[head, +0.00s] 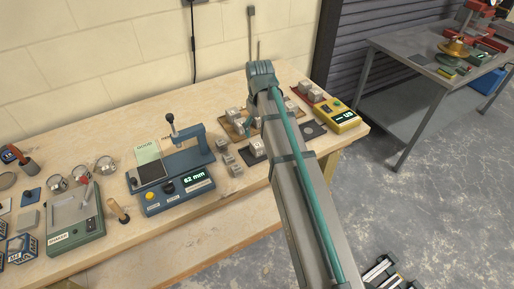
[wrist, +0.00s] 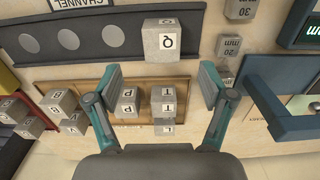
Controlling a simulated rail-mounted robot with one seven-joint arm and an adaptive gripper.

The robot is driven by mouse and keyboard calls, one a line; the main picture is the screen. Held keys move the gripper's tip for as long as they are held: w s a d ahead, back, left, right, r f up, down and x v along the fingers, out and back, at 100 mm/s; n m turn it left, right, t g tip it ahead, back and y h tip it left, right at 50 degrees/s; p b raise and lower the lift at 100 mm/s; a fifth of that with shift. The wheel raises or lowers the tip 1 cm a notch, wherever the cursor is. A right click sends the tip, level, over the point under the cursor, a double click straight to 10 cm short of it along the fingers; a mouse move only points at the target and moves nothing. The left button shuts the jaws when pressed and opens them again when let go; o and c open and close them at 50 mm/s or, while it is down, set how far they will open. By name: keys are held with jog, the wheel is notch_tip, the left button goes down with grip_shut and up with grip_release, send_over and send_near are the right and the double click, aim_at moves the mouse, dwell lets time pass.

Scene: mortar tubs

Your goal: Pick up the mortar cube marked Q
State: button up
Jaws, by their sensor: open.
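The grey mortar cube marked Q (wrist: 159,40) sits in the wrist view at the right end of a dark grey strip (wrist: 110,35) with round spots, its label upside down. My gripper (wrist: 161,82) is open and empty, its two fingers spread left and right below the Q cube in the picture. The Q cube is ahead of the fingertips, not between them. In the head view, a cube on the dark strip's left end (head: 257,148) appears to be the same one; its letter is unreadable.
Cubes marked P (wrist: 128,102) and T (wrist: 163,100) stand on a tan tray (wrist: 188,92) near the fingers. More lettered cubes (wrist: 55,102) are at left. Small mm blocks (wrist: 228,48) and a blue press (wrist: 285,120) are at right.

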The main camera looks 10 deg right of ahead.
aim_at(258, 143)
jog(key=shift+a+f+p, duration=0.15)
jog(key=shift+f+p, duration=1)
jog(key=shift+f, duration=2.7)
jog(key=c, duration=1.5)
jog(key=shift+o, duration=0.2)
jog(key=shift+r, duration=0.15)
